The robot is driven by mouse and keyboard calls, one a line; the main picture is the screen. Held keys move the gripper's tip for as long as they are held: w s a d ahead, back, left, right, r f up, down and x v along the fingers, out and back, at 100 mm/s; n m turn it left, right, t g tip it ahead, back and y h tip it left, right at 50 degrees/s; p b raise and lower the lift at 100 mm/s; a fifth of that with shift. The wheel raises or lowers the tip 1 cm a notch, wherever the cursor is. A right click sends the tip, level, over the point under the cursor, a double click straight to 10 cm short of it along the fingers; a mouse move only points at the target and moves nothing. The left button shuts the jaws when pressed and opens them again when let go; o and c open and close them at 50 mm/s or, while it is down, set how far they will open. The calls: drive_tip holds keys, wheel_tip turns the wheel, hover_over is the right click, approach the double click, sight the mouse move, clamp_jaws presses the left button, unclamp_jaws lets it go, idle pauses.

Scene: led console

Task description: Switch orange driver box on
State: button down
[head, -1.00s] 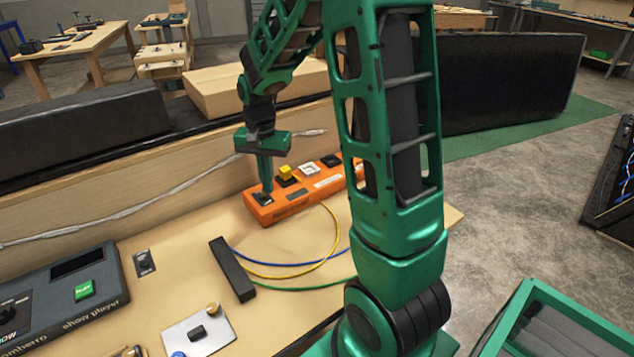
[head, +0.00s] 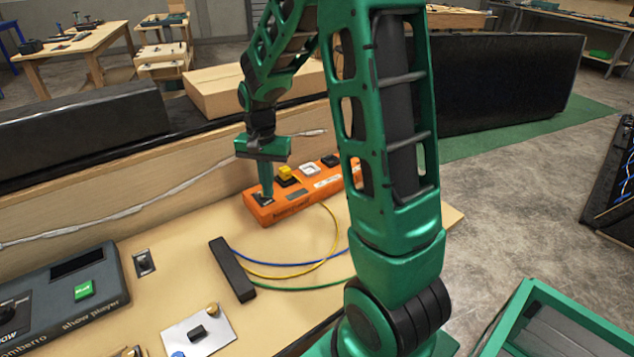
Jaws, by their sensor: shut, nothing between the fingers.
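The orange driver box (head: 292,204) lies on the wooden workbench (head: 185,235), against its back board. Along its top are a black switch at the left end, a yellow block (head: 286,173), a white square (head: 309,169) and a dark part (head: 330,160) further right. My gripper (head: 266,192) is shut and empty. It points down with its tips at the black switch on the box's left end. The tips cover part of that switch, so I cannot tell its position. My arm hides the right end of the box.
A black bar (head: 232,269) with blue, yellow and green wires lies in front of the box. The show player console (head: 65,300) stands at the left, near a small toggle plate (head: 144,263) and a silver plate (head: 199,332). Bare bench lies left of the box.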

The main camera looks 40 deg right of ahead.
drive_tip(key=shift+f, duration=0.8)
drive_tip(key=shift+w+d, duration=0.1)
drive_tip(key=shift+w, duration=1)
drive_tip(key=shift+r, duration=0.15)
wheel_tip(320, 180, up, 7)
drive_tip(key=shift+s, duration=0.45)
idle(0.5)
idle(0.4)
drive_tip(key=s+d+r+n, duration=0.1)
drive_tip(key=s+d+n, duration=0.1)
drive_tip(key=s, duration=1.3)
drive_tip(key=s+d+r+n, duration=0.1)
drive_tip(key=s+r+n, duration=0.1)
drive_tip(key=s, duration=1.3)
drive_tip(key=shift+d+r, duration=0.25)
drive_tip(key=shift+d, duration=0.1)
